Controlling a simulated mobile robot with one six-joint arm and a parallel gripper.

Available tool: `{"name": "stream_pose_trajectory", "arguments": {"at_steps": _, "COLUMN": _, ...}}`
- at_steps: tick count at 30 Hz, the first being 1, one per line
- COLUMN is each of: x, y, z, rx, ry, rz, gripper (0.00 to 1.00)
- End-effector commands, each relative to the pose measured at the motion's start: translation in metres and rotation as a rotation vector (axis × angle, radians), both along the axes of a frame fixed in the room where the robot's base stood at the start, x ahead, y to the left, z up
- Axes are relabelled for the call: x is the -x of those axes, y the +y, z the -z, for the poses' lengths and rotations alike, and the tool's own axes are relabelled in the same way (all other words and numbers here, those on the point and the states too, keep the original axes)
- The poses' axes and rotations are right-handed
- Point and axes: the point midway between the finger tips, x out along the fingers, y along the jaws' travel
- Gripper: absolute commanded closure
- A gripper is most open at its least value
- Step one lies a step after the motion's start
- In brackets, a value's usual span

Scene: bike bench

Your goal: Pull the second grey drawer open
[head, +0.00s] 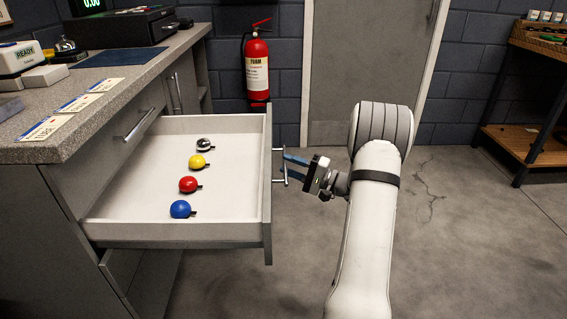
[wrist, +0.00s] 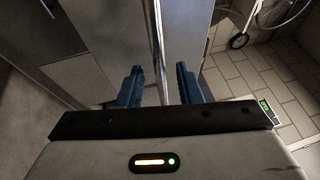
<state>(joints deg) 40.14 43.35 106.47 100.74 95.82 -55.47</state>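A grey drawer (head: 268,190) with a white inside is pulled far out from the bench, below a closed grey drawer front (head: 100,150). It looks like the second one down. Its bar handle (head: 286,178) stands off the outer face. My gripper (head: 287,158) is at this handle, with its blue fingers pointing left at the drawer. In the wrist view the fingers (wrist: 160,86) are apart, with a thin metallic bar or edge (wrist: 157,40) running between them and gaps visible on both sides. Contact with the handle cannot be made out.
Several small knobbed balls, blue (head: 180,209), red (head: 188,184), yellow (head: 197,161) and dark (head: 204,145), lie in the drawer. A fire extinguisher (head: 257,65) hangs on the back wall beside a door (head: 365,60). The floor at right (head: 470,240) is clear.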

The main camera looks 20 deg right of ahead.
Motion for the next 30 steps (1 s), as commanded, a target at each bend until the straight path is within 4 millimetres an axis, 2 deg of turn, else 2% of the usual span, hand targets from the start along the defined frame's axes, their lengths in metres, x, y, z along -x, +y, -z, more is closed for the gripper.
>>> {"name": "stream_pose_trajectory", "arguments": {"at_steps": 3, "x": 0.015, "y": -0.017, "z": 0.002, "rx": 0.0, "ry": 0.001, "rz": 0.005, "gripper": 0.68}}
{"name": "stream_pose_trajectory", "arguments": {"at_steps": 10, "x": 0.036, "y": -0.038, "z": 0.008, "rx": 0.0, "ry": 0.0, "rz": 0.003, "gripper": 0.68}}
{"name": "stream_pose_trajectory", "arguments": {"at_steps": 30, "x": 0.04, "y": -0.04, "z": 0.01, "rx": 0.001, "ry": -0.001, "rz": 0.0, "gripper": 0.68}}
